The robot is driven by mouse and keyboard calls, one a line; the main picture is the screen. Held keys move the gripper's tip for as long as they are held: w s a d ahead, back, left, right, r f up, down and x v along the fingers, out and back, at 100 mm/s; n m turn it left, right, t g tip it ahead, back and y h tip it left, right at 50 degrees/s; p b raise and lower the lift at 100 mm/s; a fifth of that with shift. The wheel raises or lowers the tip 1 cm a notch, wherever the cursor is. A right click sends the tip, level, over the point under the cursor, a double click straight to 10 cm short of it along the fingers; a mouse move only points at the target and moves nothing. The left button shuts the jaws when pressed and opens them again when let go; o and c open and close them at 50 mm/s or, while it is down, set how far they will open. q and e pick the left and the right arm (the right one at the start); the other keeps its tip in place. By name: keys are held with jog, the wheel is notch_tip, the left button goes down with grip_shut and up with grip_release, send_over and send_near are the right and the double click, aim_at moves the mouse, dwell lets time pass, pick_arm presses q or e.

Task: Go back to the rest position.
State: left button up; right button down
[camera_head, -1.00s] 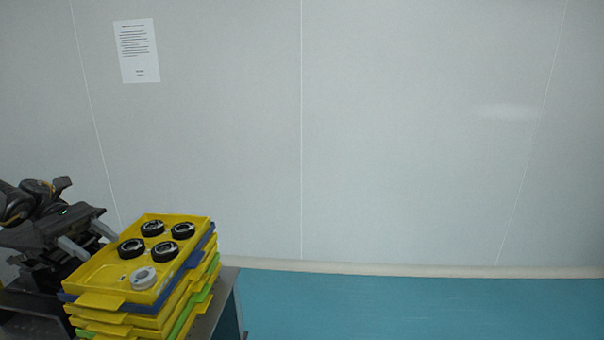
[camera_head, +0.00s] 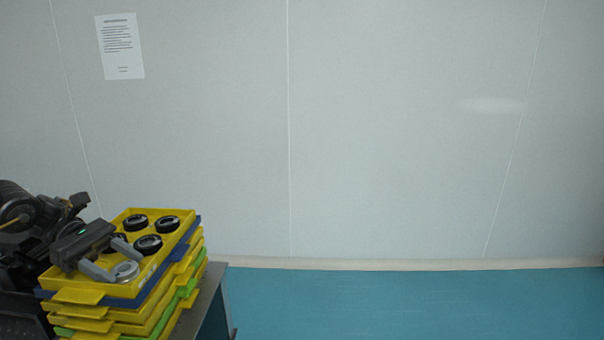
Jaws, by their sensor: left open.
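My left gripper (camera_head: 111,262) is at the lower left, in front of the upper yellow tray (camera_head: 188,232) in this view. Its two grey fingers are apart and nothing shows between them. The fingertips appear close to a silver-grey ring (camera_head: 126,271) in the tray's near part; I cannot tell whether they touch it. The gripper partly hides one black ring (camera_head: 116,241) in the tray. My right gripper is out of view.
The tray tops a stack of yellow, blue (camera_head: 181,257) and green trays on a dark table (camera_head: 207,303). More black rings (camera_head: 148,244) lie in the top tray. Blue-green floor (camera_head: 420,305) to the right is clear. A pale wall (camera_head: 380,130) with a paper notice (camera_head: 121,46) stands behind.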

pick_arm(q)
jog(key=r, duration=0.4)
jog(key=shift+w+d, duration=0.1)
jog(key=shift+d, duration=0.15)
jog(key=d+r+b, duration=0.2)
jog(key=d+r, duration=0.6)
jog(key=d, duration=0.5)
jog(key=shift+d+r+b, duration=0.3)
jog(key=shift+d+r, duration=0.05)
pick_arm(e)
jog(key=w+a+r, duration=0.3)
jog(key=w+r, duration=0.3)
pick_arm(q)
jog(key=shift+w, duration=0.1)
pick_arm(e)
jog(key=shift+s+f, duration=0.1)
